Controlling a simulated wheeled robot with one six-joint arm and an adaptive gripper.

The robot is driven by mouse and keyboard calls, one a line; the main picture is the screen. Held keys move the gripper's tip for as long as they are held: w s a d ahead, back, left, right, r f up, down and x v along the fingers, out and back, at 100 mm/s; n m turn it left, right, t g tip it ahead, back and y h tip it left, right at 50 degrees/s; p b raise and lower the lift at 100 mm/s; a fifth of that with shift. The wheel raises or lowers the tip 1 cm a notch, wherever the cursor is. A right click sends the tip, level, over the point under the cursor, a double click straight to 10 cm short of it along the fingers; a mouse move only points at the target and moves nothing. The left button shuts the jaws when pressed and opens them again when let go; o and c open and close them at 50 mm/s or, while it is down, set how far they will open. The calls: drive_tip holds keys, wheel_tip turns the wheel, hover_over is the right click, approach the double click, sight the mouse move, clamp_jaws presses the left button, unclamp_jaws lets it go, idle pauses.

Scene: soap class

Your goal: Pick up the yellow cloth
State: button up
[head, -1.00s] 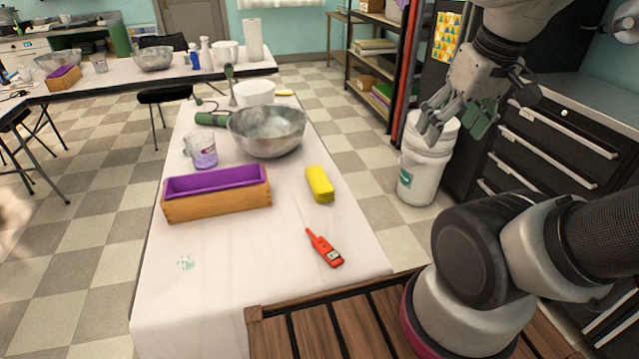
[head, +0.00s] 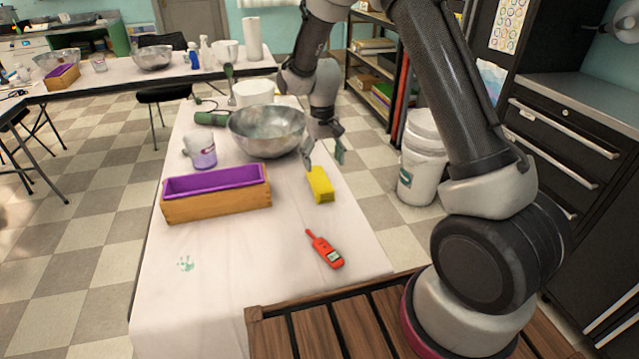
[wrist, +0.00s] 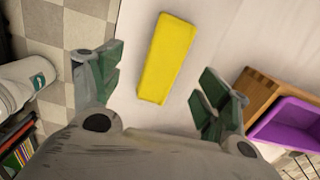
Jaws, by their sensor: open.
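The yellow cloth (head: 320,186) is a folded, block-like piece lying on the white-covered table (head: 215,285), right of the wooden soap mould. My gripper (head: 324,155) is open and empty, just behind and above the cloth in the head view. In the wrist view the cloth (wrist: 167,58) lies lengthwise ahead of my gripper (wrist: 158,90), between the lines of its two spread green-padded fingers. The fingers appear apart from the cloth.
The wooden mould with a purple liner (head: 215,205) is left of the cloth. A metal bowl (head: 267,135) stands behind, near my gripper. A red thermometer (head: 324,250) lies in front. A measuring cup (head: 201,152) is behind the mould. A white bucket (head: 421,170) stands right of the table.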

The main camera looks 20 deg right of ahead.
sight(320, 177)
drive_tip(key=shift+w+a+r+m+t, duration=0.2)
drive_tip(key=shift+w+m+t, duration=0.1)
drive_tip(key=shift+w, duration=0.2)
drive_tip(key=f, duration=0.7)
drive_tip(key=shift+w+a+f, duration=0.1)
drive_tip(key=shift+a+f, duration=0.1)
drive_tip(key=shift+f, duration=0.1)
drive_tip(key=shift+c, duration=0.2)
drive_tip(key=c, duration=1.1)
drive_tip(key=shift+o, duration=0.2)
wheel_tip(320, 177, up, 10)
